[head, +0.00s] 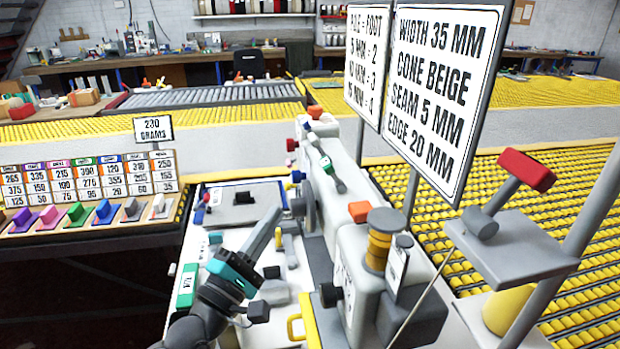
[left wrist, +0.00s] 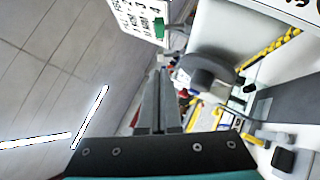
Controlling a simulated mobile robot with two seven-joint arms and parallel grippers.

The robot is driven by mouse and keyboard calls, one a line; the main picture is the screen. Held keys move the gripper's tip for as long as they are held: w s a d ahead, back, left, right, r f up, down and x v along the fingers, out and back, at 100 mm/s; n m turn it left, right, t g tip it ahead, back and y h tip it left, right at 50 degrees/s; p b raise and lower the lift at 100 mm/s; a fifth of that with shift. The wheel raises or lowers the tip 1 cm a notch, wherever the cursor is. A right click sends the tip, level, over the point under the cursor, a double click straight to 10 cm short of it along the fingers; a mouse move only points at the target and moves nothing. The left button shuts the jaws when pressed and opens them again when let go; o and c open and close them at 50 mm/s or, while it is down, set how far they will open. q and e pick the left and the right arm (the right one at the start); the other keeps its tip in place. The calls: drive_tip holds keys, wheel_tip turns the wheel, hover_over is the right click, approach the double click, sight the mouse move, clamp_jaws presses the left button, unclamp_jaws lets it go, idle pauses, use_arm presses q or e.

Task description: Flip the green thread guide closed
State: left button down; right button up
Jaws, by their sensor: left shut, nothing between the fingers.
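A small green piece (head: 326,164), which looks like the thread guide, sits at the end of a grey lever on top of the sewing machine (head: 350,240). Whether it is open or closed is too small to tell. A green piece (left wrist: 160,29) also shows in the left wrist view, near the white sign and beyond my fingertips. My left gripper (head: 272,217) is shut and empty, with its fingers pointing up and away. It is in front and to the left of the green piece, apart from it. My left fingers also show together in the left wrist view (left wrist: 158,78). My right gripper is out of view.
A thread cone (head: 378,250) and orange block (head: 359,211) stand on the machine. Large signs (head: 437,85) rise behind it. A red-handled lever (head: 525,170) is at right. A green labelled box (head: 187,286) lies left of my arm. A rack of coloured feet (head: 90,190) is at left.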

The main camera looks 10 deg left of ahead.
sight(333, 175)
use_arm(q)
drive_tip(key=w+d+r+p, duration=0.2)
drive_tip(key=w+d+r, duration=0.2)
drive_tip(key=w, duration=0.3)
drive_tip(key=shift+w+d+r, duration=0.2)
drive_tip(key=shift+w+d, duration=0.05)
drive_tip(key=shift+d, duration=0.35)
